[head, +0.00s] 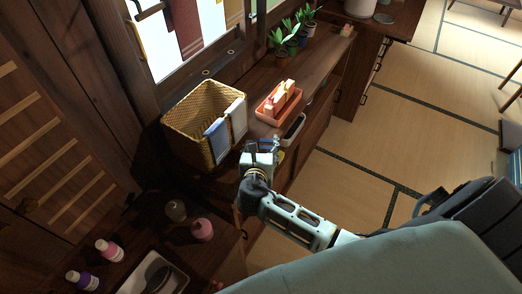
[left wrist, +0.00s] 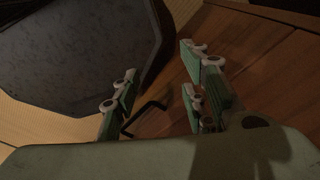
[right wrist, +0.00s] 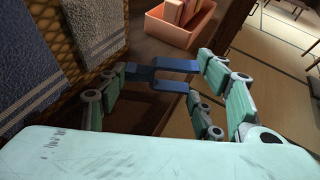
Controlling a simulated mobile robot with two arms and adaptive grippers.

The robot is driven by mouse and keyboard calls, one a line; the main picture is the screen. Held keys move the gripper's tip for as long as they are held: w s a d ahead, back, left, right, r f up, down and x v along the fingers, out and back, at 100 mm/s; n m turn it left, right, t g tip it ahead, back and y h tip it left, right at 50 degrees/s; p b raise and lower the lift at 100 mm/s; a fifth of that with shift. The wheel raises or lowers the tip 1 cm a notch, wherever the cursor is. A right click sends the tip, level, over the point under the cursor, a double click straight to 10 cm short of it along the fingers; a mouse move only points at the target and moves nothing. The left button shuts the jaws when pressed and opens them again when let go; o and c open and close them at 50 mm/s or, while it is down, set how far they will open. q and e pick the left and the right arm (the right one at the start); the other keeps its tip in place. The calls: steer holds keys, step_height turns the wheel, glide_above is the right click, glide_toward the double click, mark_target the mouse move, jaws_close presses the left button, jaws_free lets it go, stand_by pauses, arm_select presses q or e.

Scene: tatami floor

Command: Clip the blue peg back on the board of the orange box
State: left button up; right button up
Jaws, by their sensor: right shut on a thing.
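The blue peg (right wrist: 172,68) is a forked clip between the fingers of my right gripper (right wrist: 160,84). The gripper is shut on it. In the head view my right gripper (head: 262,152) holds it in front of the orange box, apart from it. The orange box (head: 268,118) sits on the wooden counter with a pale pink, upright board (head: 285,93) in it. The box also shows at the top of the right wrist view (right wrist: 180,34). My left gripper (left wrist: 160,92) is open and empty; it is outside the head view.
A wicker basket (head: 185,117) with blue and white towels (head: 217,140) stands left of the box. Potted plants (head: 290,38) stand behind. Bottles (head: 110,250) and a white-rimmed basin (head: 152,273) are at lower left.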

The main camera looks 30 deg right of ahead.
steer(key=shift+f+p, duration=0.4)
steer(key=shift+f, duration=0.5)
steer(key=shift+f, duration=0.2)
steer(key=o, duration=0.9)
steer(key=shift+c, duration=0.2)
steer(key=shift+f+b, duration=0.1)
steer(key=shift+b, duration=0.2)
steer(key=b+v, duration=0.1)
steer(key=v, duration=0.6)
steer(key=shift+s, duration=0.5)
